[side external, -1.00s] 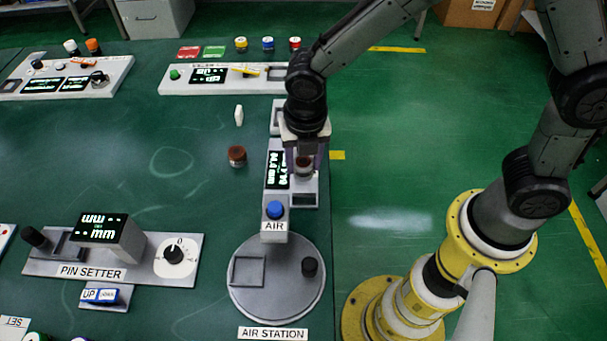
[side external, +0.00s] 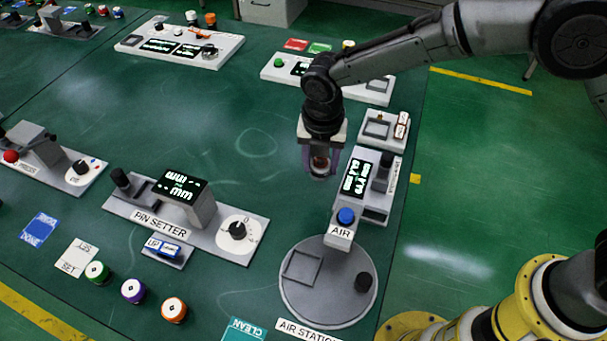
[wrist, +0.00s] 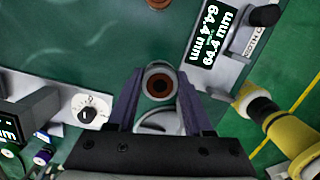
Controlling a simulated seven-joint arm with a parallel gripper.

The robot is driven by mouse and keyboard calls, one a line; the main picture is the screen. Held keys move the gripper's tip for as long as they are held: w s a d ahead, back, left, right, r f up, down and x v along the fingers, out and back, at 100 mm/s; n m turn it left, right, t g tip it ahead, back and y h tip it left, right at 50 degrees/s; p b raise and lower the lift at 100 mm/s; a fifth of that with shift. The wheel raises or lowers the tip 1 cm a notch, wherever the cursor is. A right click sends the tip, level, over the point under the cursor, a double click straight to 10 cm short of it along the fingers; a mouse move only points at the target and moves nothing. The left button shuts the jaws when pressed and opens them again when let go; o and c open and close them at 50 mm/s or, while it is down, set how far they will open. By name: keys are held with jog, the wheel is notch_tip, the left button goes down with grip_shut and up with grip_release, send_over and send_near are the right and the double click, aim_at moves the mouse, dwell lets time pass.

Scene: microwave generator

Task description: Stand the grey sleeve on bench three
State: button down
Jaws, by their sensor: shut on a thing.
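My gripper (side external: 321,170) is shut on a small round piece (wrist: 159,85) with a grey rim and a reddish-brown centre, which I take for the grey sleeve. In the wrist view it sits upright between the two purple-grey fingers. In the side view the piece (side external: 320,164) is partly covered by the fingers, held left of the grey gauge unit (side external: 372,213) of the air station. I cannot tell its height above the green surface. No label for bench three can be read in these frames.
The gauge display (wrist: 211,36) reads 64.4 mm. A round grey plate (side external: 327,297) with a square recess lies in front. The pin setter (side external: 180,222) stands to the left. Another brown piece (wrist: 158,3) is at the wrist view's top edge. Green surface between is clear.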

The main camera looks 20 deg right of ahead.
send_over(305, 187)
jog(key=f, duration=0.4)
jog(key=shift+s+f, duration=0.1)
jog(key=shift+s, duration=0.2)
jog(key=shift+w+a+f, duration=0.1)
jog(key=shift+w+f, duration=0.05)
jog(key=shift+f, duration=1.55)
jog(key=shift+f, duration=0.15)
jog(key=shift+c, duration=1.5)
grip_release()
notch_tip(305, 187, up, 12)
jog(key=s, duration=0.1)
jog(key=shift+s+a, duration=0.15)
jog(key=shift+a, duration=0.25)
